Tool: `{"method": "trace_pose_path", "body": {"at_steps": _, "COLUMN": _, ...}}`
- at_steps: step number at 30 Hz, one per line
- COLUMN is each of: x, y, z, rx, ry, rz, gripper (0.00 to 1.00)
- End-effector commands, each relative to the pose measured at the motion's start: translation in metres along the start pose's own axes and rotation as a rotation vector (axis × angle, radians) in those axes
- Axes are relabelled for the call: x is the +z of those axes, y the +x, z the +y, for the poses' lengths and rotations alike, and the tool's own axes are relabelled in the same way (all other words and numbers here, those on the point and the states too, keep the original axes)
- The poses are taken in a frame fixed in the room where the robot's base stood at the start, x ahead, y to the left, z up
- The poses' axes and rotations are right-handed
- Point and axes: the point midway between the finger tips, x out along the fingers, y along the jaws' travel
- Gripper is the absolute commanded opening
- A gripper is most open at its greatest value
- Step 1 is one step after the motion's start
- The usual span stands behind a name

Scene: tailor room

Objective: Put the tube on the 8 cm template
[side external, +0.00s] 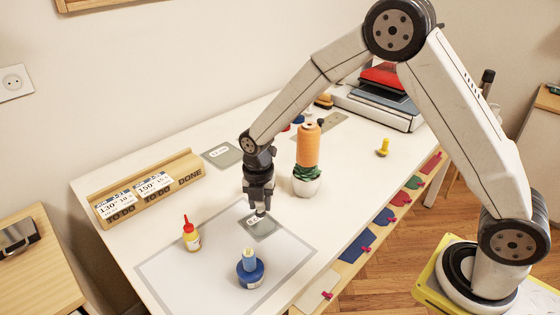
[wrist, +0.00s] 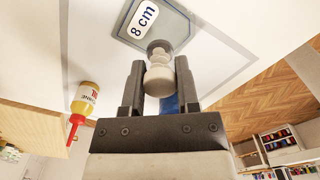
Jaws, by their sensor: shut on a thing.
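The 8 cm template (side external: 266,230) is a grey card with a white label, flat on the table; its label also shows at the top of the wrist view (wrist: 180,30). My gripper (side external: 259,206) is over the card's back part, pointing down. In the wrist view my gripper (wrist: 159,80) is shut on a small pale knobbed piece (wrist: 158,77), which may be the tube. The piece's far end lies in front of the template; I cannot tell whether it touches the card. In the side view my fingers hide most of it.
A glue bottle with red cap (side external: 191,237) stands left of the template, and a blue-based holder (side external: 250,273) stands in front. A wooden rack (side external: 150,187) and another grey card (side external: 222,154) lie behind left.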

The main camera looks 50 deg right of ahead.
Motion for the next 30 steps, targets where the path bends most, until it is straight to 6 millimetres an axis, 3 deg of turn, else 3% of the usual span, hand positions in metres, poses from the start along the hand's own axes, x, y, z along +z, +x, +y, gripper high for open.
{"method": "trace_pose_path", "body": {"at_steps": 5, "x": 0.002, "y": 0.007, "z": 0.004, "rx": -0.002, "ry": 0.000, "rz": 0.001, "gripper": 0.00}}
{"method": "trace_pose_path", "body": {"at_steps": 13, "x": 0.002, "y": 0.034, "z": 0.004, "rx": -0.001, "ry": 0.000, "rz": 0.001, "gripper": 0.00}}
{"method": "trace_pose_path", "body": {"at_steps": 28, "x": 0.002, "y": 0.040, "z": 0.004, "rx": -0.001, "ry": 0.000, "rz": 0.000, "gripper": 0.00}}
{"method": "trace_pose_path", "body": {"at_steps": 29, "x": 0.002, "y": 0.040, "z": 0.004, "rx": -0.001, "ry": 0.000, "rz": 0.000, "gripper": 0.46}}
{"method": "trace_pose_path", "body": {"at_steps": 30, "x": 0.002, "y": 0.040, "z": 0.004, "rx": 0.000, "ry": 0.000, "rz": 0.000, "gripper": 0.59}}
